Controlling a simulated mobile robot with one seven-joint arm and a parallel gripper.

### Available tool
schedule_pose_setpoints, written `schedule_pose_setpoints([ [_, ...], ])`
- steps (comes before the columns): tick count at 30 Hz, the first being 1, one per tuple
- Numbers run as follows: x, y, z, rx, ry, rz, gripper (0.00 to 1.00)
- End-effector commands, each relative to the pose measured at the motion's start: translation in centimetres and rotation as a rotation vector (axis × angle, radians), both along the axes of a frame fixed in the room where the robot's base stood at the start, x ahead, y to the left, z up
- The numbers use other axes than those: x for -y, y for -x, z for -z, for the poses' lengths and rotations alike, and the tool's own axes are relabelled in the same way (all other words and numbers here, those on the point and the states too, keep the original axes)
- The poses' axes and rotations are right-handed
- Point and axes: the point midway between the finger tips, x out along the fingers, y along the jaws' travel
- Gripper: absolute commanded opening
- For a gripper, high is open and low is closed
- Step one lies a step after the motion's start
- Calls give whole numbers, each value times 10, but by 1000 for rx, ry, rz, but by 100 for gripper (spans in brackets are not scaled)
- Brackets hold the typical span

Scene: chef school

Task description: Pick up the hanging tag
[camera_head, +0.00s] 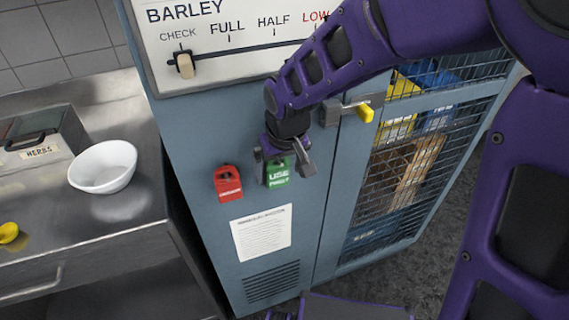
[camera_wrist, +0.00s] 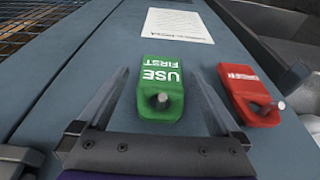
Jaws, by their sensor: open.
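A green tag (camera_head: 278,174) reading "USE FIRST" hangs on the blue-grey cabinet front. In the wrist view the green tag (camera_wrist: 161,92) hangs by its hole on a small peg. A red tag (camera_head: 228,184) hangs to its left in the head view; in the wrist view the red tag (camera_wrist: 250,92) is on the right, on its own peg. My gripper (camera_head: 284,172) is open at the green tag, with one finger on each side of it. In the wrist view my gripper (camera_wrist: 158,88) shows a gap between each finger and the tag.
A paper notice (camera_head: 262,233) is fixed below the tags. A latch with a yellow end (camera_head: 364,111) and a wire-mesh door (camera_head: 412,150) are to the right. A steel counter (camera_head: 115,215) with a white bowl (camera_head: 103,167) and a herbs box (camera_head: 40,143) stands left.

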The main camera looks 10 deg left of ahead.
Motion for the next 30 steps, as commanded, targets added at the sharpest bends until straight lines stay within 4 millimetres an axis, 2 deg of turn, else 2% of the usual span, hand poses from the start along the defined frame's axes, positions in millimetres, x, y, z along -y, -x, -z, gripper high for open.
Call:
schedule_pose_setpoints([
  [7, 0, 1, 2, 1, 0, -1, 100],
  [8, 0, 1, 2, 1, 0, -1, 96],
  [22, 0, 1, 3, 1, -1, 0, 12],
  [30, 0, 1, 2, 1, -1, 0, 11],
])
